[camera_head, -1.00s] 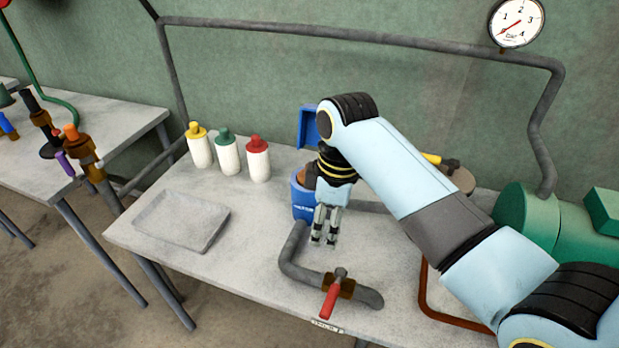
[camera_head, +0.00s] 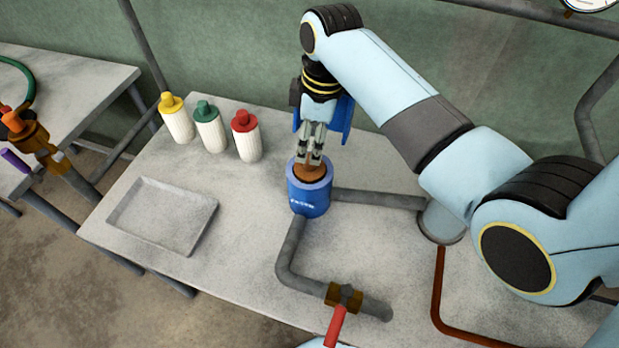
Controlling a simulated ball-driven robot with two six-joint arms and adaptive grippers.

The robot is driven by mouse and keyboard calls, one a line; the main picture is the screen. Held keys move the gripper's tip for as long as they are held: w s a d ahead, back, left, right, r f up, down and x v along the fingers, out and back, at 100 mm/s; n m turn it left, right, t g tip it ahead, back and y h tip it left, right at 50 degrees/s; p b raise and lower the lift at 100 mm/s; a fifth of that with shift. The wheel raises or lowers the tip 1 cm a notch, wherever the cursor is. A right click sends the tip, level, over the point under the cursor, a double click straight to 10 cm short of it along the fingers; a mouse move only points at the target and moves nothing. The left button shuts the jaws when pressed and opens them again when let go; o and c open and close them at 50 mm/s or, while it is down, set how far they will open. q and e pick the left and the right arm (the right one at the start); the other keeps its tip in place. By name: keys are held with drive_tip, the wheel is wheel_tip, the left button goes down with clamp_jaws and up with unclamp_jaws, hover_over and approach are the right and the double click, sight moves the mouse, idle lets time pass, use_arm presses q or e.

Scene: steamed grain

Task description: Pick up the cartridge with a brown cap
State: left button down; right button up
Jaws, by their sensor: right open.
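The brown cap (camera_head: 310,171) shows in the mouth of a blue cylindrical housing (camera_head: 310,198) on the table. The cartridge body below the cap is hidden inside the housing. My right gripper (camera_head: 309,161) points down with its fingertips at the cap, open. I cannot tell whether the fingers touch the cap. My left gripper is not in view.
Cartridges with yellow (camera_head: 177,122), green (camera_head: 209,130) and red (camera_head: 246,138) caps stand to the left. An empty grey tray (camera_head: 162,212) lies at front left. A blue lid (camera_head: 342,120) stands behind the housing. A pipe with a red-handled valve (camera_head: 338,322) runs in front.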

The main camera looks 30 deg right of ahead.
sight(305, 173)
drive_tip(key=shift+w+f, duration=0.1)
drive_tip(key=shift+f, duration=0.3)
wheel_tip(305, 173, down, 4)
drive_tip(key=shift+a+f, duration=0.1)
drive_tip(key=shift+f, duration=0.4)
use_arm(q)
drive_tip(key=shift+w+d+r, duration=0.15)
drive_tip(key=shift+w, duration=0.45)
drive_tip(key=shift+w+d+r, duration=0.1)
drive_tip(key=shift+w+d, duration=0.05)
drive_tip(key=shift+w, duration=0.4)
use_arm(e)
drive_tip(key=c, duration=0.3)
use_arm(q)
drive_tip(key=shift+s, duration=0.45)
use_arm(e)
clamp_jaws()
